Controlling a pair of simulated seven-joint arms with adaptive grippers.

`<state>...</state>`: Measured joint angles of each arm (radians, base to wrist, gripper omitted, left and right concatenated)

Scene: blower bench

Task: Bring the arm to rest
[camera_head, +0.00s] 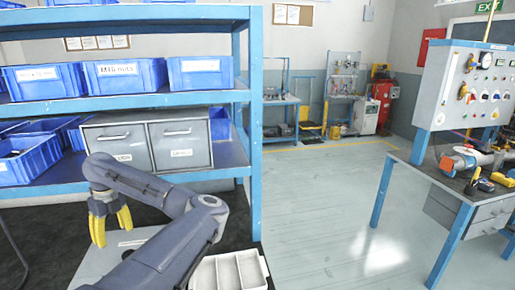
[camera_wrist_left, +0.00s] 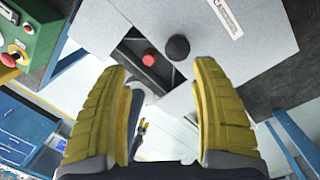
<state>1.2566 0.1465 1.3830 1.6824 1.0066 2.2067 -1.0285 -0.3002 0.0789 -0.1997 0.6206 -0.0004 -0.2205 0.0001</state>
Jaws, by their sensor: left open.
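My left arm comes in at the bottom of the head view and bends left. Its gripper (camera_head: 108,221) has yellow fingers pointing down in front of the blue shelf, above a dark surface with a pale panel. In the left wrist view the yellow fingers of the same gripper (camera_wrist_left: 165,115) stand wide apart with nothing between them. Beyond the fingers is a grey box (camera_wrist_left: 240,40) with a dark recess, a red knob (camera_wrist_left: 149,57) and a black knob (camera_wrist_left: 178,47). My right gripper cannot be made out in the head view.
The blue shelf (camera_head: 256,130) carries several blue bins (camera_head: 125,76) and a grey drawer cabinet (camera_head: 183,142). A white divided tray (camera_head: 230,270) sits at the bottom beside my arm. A workbench (camera_head: 425,185) with a control panel stands right. The floor between is clear.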

